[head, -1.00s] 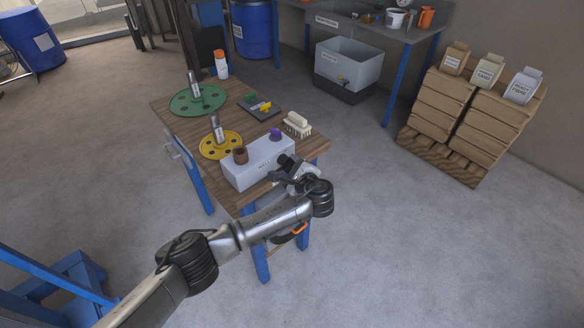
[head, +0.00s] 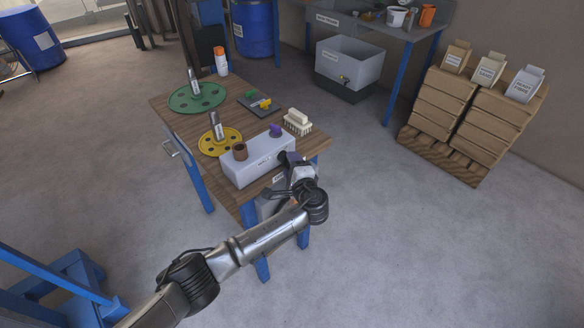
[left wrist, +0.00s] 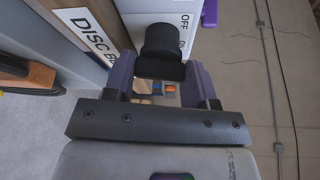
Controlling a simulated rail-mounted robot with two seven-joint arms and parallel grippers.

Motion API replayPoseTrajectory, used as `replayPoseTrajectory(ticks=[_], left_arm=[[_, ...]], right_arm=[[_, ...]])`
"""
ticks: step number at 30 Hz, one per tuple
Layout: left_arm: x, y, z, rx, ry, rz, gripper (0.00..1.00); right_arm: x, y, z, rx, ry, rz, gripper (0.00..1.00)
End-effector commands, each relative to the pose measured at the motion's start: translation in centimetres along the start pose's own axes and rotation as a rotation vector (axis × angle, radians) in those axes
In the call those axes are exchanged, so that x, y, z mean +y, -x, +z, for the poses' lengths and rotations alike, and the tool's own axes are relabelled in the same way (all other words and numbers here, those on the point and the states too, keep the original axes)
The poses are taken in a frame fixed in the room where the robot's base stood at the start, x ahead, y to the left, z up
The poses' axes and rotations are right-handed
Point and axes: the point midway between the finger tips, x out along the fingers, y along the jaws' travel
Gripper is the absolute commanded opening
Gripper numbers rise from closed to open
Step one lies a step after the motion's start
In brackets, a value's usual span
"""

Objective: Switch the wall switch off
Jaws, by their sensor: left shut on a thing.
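In the left wrist view, a black switch handle (left wrist: 162,42) sits on a white face (left wrist: 160,20) marked "OFF". In the head view the gripper mostly hides the handle. My right gripper is out of view.
The table (head: 180,125) also holds a green disc (head: 182,101), a yellow disc (head: 208,148), a brush (head: 298,123) and a white bottle with an orange cap (head: 222,65). A label reading "DISC B..." (left wrist: 85,30) is beside the handle.

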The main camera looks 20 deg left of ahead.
Motion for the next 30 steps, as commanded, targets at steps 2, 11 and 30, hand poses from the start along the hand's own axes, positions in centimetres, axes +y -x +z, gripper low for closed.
replayPoseTrajectory(ticks=[2, 11, 30], left_arm=[[0.7, 0.0, -0.2, 0.001, 0.07, -0.028, 0.27], [1.1, 0.0, -0.3, 0.001, 0.336, -0.138, 0.27], [1.2, -0.1, -0.5, 0.001, 0.825, -0.342, 0.27]], right_arm=[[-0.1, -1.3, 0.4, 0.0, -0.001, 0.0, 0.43], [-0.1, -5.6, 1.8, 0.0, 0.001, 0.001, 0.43], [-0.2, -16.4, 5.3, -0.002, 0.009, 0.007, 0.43]])
